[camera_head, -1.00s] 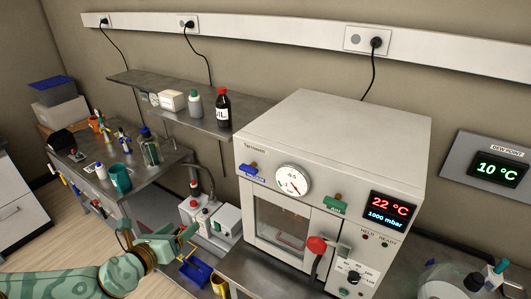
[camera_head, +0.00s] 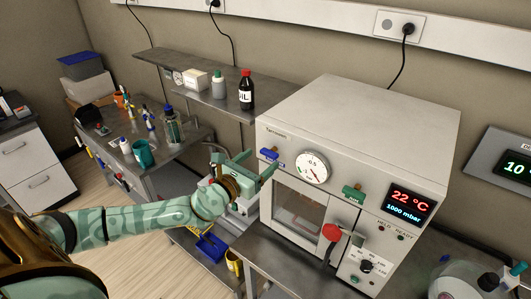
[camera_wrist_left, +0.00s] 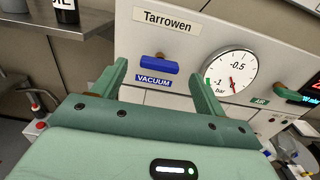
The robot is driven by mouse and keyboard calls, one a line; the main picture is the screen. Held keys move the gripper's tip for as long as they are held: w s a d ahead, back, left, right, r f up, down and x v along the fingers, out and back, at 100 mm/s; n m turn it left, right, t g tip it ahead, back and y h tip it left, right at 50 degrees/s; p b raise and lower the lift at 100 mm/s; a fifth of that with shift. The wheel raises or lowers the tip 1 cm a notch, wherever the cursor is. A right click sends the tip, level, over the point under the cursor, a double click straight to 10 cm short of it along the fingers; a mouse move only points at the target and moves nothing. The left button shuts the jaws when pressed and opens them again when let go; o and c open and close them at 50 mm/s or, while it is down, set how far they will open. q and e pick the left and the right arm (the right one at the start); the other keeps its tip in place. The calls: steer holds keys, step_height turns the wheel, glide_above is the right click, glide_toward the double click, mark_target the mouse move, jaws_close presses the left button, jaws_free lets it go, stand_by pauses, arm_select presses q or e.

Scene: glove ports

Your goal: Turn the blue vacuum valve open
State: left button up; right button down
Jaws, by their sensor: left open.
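The blue vacuum valve (camera_head: 269,154) is a blue bar handle on the upper left of the white oven's front (camera_head: 300,130). In the left wrist view the valve (camera_wrist_left: 159,64) lies about level above a blue VACUUM label (camera_wrist_left: 154,80). My left gripper (camera_head: 262,164) is open and empty, just in front of the valve. In the left wrist view its two green fingers (camera_wrist_left: 158,82) stand on either side of the valve, apart from it. The pressure gauge (camera_head: 312,167) is right of the valve. My right gripper is not in view.
A green AIR valve (camera_head: 353,193) and a red door handle (camera_head: 331,232) are on the same front. A metal shelf (camera_head: 190,80) with bottles is behind to the left. A side bench (camera_head: 180,150) holds a teal mug (camera_head: 144,153).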

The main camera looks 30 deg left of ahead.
mark_target(267, 155)
arm_select(q)
steer(key=w, duration=0.3)
steer(key=shift+w+d, duration=0.2)
steer(key=shift+w, duration=0.2)
steer(key=shift+s, duration=0.1)
steer(key=shift+c, duration=0.3)
steer(key=c, duration=0.9)
